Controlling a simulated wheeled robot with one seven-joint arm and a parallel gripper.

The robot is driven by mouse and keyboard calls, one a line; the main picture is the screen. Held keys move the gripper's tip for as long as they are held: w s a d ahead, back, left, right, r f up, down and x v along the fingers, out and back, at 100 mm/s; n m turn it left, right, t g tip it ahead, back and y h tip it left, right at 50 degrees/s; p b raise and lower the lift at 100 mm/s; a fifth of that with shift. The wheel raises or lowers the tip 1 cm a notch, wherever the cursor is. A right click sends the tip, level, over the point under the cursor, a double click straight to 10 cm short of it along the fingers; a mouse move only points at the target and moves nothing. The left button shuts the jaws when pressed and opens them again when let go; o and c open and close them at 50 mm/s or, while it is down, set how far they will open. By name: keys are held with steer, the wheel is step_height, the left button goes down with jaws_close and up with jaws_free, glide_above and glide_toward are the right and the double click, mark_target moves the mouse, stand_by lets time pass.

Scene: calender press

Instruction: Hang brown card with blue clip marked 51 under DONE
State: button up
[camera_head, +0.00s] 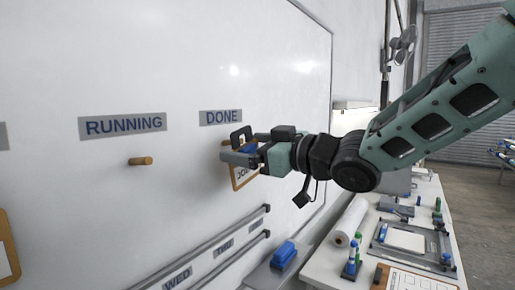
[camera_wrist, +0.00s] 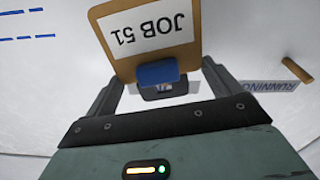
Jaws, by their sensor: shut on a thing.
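The brown card with its JOB 51 label (camera_wrist: 158,36) fills the top of the wrist view, upside down there. My gripper (camera_wrist: 160,78) is shut on its blue clip (camera_wrist: 158,72). A dark loop (camera_wrist: 166,91) lies on the palm side of the clip. In the head view, my gripper (camera_head: 243,157) holds the card (camera_head: 243,178) just below the DONE sign (camera_head: 220,117), the loop (camera_head: 240,138) upward. A tan stub (camera_head: 226,142), apparently the DONE peg, shows beside the loop. I cannot tell whether the loop is around it.
The RUNNING sign (camera_head: 123,125) has a bare wooden peg (camera_head: 141,161) below it. Another brown card (camera_head: 7,250) is at the left edge. Rails with WED and THU labels (camera_head: 224,247) run low on the board. A cluttered bench (camera_head: 330,265) stands at the right.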

steer(key=shift+x, duration=0.75)
steer(key=shift+w+a+f+b, duration=0.35)
steer(key=shift+a+f+b, duration=0.05)
steer(key=shift+f+b, duration=0.15)
steer(key=shift+r, duration=0.1)
steer(key=o, duration=0.7)
